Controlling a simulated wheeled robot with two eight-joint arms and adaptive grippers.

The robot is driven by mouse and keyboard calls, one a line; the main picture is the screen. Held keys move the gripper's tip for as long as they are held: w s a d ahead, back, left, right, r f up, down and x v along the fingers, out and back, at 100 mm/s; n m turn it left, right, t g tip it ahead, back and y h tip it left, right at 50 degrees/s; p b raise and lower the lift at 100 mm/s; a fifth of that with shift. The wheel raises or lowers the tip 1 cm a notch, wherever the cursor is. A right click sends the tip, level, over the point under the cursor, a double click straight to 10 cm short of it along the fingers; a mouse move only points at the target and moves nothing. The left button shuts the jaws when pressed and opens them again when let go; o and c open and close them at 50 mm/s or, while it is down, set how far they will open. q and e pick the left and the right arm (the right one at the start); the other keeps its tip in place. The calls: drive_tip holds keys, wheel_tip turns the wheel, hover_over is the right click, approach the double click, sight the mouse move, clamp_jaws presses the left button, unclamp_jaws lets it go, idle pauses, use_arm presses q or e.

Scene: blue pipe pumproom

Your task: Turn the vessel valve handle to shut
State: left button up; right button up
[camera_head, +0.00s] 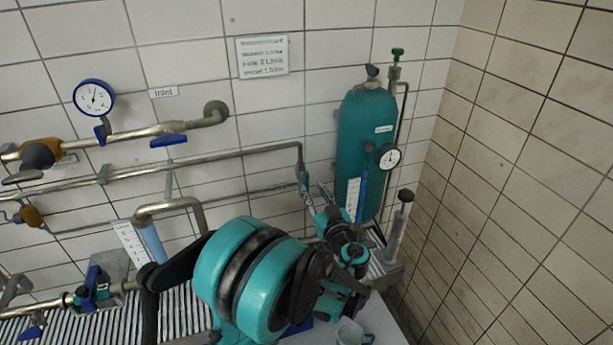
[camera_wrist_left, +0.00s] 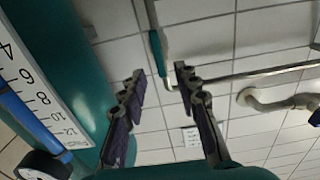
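The teal vessel (camera_head: 365,150) stands at the back right corner, and its side fills the left of the wrist view (camera_wrist_left: 92,70). A slim teal handle (camera_wrist_left: 157,52) lies along a thin pipe close to the bend, beside the vessel. In the head view it appears just below the pipe bend, partly lost among the fingers. My left gripper (camera_head: 318,192) reaches up in front of the vessel. Its two fingers (camera_wrist_left: 160,72) are spread, with the handle showing between and beyond the tips. I see no contact. My right gripper is not in view.
A scale with a blue tube (camera_wrist_left: 38,100) and a round gauge (camera_head: 389,156) sit close beside my left gripper. Grey pipes (camera_head: 240,153) run along the tiled wall. A grey cup (camera_head: 350,333) stands on a pale surface below. The tiled side wall closes off the right.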

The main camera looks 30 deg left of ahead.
sight(308, 181)
use_arm(q)
drive_tip(key=b+x, duration=0.1)
drive_tip(key=x, duration=0.6)
clamp_jaws()
